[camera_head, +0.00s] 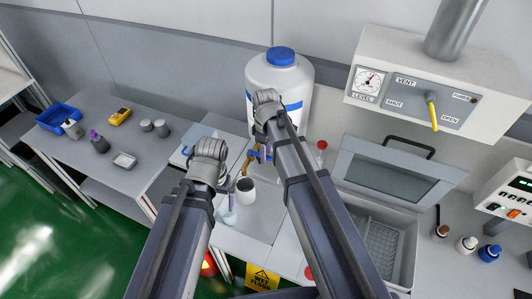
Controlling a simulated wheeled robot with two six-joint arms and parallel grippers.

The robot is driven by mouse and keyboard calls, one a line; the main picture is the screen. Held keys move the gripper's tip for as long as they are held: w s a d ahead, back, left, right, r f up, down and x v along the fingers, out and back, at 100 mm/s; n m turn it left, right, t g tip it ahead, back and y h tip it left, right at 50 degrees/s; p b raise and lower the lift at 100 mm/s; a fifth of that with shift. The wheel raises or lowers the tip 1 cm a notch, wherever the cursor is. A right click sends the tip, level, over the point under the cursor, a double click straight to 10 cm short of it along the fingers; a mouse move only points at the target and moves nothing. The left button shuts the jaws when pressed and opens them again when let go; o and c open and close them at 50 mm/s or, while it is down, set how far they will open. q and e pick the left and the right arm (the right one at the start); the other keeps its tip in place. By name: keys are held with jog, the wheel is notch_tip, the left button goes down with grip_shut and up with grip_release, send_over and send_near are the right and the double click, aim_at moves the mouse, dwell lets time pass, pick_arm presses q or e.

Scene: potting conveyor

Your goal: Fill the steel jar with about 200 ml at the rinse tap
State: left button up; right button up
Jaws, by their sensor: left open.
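A pale, open-topped jar (246,192) with a dark inside stands upright on the bench below the white tank; I take it to be the steel jar. Its contents cannot be made out. A brass-coloured tap (249,162) sits low on the front of the tank (280,78), partly hidden by my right arm. My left gripper (228,193) is open, just left of the jar. My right gripper (265,152) is by the tap, mostly hidden behind its own wrist; whether it touches the tap or is open cannot be told.
A small bluish clear vessel (230,216) stands near the bench's front edge. A vent box (440,82) with a yellow lever hangs above. The left bench holds a blue bin (58,116), a yellow device (120,117) and small containers (162,129).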

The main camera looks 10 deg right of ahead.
grip_shut()
dwell(1.2)
